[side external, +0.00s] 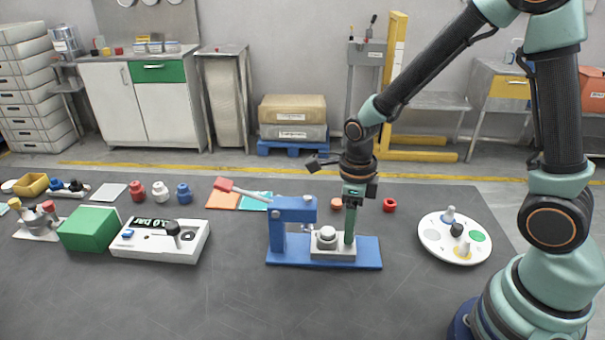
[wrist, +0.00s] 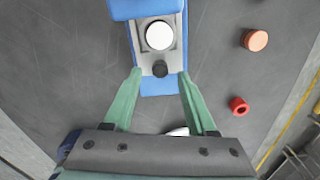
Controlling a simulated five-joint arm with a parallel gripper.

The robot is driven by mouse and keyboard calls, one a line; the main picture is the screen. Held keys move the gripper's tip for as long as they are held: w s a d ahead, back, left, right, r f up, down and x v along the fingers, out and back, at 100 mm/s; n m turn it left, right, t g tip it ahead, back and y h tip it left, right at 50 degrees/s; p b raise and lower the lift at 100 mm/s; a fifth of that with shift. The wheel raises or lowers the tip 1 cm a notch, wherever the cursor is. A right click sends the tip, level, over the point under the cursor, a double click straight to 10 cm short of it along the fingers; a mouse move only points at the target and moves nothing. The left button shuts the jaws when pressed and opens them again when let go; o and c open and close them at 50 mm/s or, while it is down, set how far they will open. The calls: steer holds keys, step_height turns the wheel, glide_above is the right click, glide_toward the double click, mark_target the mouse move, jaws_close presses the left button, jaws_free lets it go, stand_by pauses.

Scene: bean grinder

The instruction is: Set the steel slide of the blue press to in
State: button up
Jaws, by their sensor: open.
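The blue press (side external: 293,212) stands on the table with its red-tipped lever raised to the left. Its steel slide (side external: 322,253) lies on the blue base to the right of the column, carrying a round pale piece (side external: 327,238). My gripper (side external: 350,240) is open and lowered over that end.
A white round tray (side external: 432,247) with several small pieces stands to the right. A red ring (side external: 389,205) and an orange disc (side external: 364,204) lie behind my gripper. A white device (side external: 135,250) and a green box (side external: 88,229) stand left. The table front is clear.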

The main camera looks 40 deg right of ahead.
steer(key=shift+f, duration=0.9)
jaws_close()
stand_by(0.9)
